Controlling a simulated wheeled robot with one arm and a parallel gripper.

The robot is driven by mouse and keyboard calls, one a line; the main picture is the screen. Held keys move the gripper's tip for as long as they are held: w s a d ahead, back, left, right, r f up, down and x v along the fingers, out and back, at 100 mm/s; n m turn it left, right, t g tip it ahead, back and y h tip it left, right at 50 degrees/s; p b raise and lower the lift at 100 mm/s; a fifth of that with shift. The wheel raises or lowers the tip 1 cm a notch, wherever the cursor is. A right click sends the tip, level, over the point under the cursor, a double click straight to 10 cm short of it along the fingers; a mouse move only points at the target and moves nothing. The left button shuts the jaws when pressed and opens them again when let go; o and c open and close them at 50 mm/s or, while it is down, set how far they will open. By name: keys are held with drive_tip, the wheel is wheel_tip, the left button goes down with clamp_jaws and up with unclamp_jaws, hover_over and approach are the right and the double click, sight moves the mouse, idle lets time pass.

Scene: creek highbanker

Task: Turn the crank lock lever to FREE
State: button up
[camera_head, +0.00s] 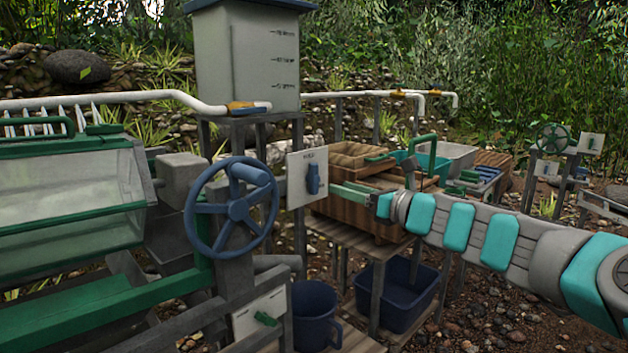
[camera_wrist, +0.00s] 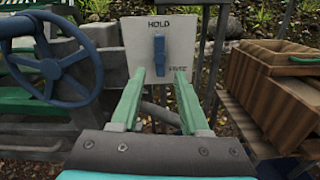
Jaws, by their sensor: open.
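The crank lock lever (camera_wrist: 160,56) is a blue handle on a pale plate (camera_wrist: 136,40). It stands upright, below the word HOLD. A smaller label, which seems to read FREE, is at the plate's right. In the head view the lever (camera_head: 313,179) shows side-on on its plate (camera_head: 296,185), right of the blue handwheel. My gripper (camera_wrist: 160,73) is open and empty, with one green finger left and one right of the lever's lower end. Its fingertips point at the plate; I cannot tell how much gap is left. In the head view my gripper (camera_head: 345,192) reaches in from the right.
A blue handwheel (camera_head: 190,213) with a knob stands close left of the plate; it also shows in the wrist view (camera_wrist: 45,66). A wooden box (camera_head: 349,218) on a stand is at the right. A blue mug (camera_head: 312,310) and dark blue tub (camera_head: 395,300) are below.

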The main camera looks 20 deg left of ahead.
sight(316, 180)
drive_tip(key=shift+n, duration=0.8)
drive_tip(key=b+x, duration=0.1)
drive_tip(key=x, duration=0.5)
drive_tip(key=shift+a+r+b, duration=0.15)
drive_tip(key=shift+a+b, duration=0.05)
drive_tip(key=shift+b, duration=0.1)
drive_tip(key=shift+x, duration=0.8)
drive_tip(key=shift+c, duration=0.2)
clamp_jaws()
